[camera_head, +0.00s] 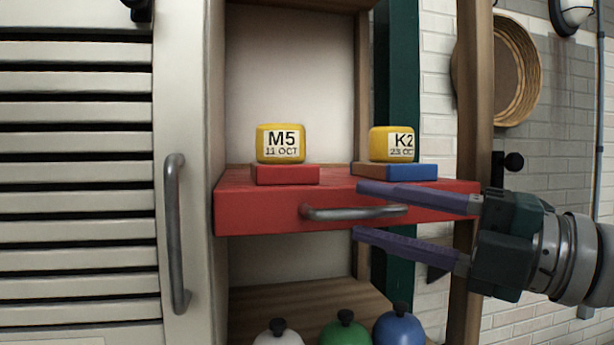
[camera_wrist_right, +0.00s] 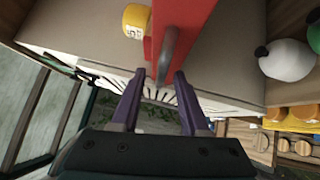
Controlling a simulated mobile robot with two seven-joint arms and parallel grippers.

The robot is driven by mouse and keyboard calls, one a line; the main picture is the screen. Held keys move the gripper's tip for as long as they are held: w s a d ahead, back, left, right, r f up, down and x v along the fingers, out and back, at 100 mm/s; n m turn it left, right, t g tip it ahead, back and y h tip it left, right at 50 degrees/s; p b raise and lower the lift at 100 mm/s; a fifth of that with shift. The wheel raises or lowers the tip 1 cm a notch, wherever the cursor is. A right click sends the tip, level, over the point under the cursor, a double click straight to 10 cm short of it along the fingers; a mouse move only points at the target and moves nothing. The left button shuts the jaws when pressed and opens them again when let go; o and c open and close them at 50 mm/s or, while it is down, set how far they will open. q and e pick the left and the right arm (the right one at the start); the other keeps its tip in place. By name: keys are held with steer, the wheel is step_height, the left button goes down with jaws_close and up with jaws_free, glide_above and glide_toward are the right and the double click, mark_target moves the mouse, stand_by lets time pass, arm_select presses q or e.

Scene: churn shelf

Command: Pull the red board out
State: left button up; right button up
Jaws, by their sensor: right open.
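The red board (camera_head: 262,207) lies level across the wooden shelf frame, with a grey bar handle (camera_head: 325,214) on its front. My right gripper (camera_head: 357,210) comes in from the right, open, with one purple finger above the handle and one below. In the right wrist view the red board (camera_wrist_right: 195,18) is ahead of the open fingers (camera_wrist_right: 159,74), and the handle (camera_wrist_right: 168,48) lies in line with the gap between them. I cannot tell whether the fingers touch the handle. My left gripper is not in view.
On the board, a yellow M5 block (camera_head: 281,144) stands on a red base (camera_head: 285,174), and a yellow K2 block (camera_head: 391,143) on a blue base (camera_head: 412,172). White, green (camera_head: 344,330) and blue round items sit below. A slatted cabinet door (camera_head: 75,165) is left; a wooden post (camera_head: 474,90) is right.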

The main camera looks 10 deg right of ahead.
steer(key=shift+p+x, duration=0.3)
steer(key=shift+x, duration=0.7)
steer(key=shift+f, duration=0.1)
steer(key=shift+c, duration=0.3)
jaws_close()
steer(key=shift+d, duration=0.1)
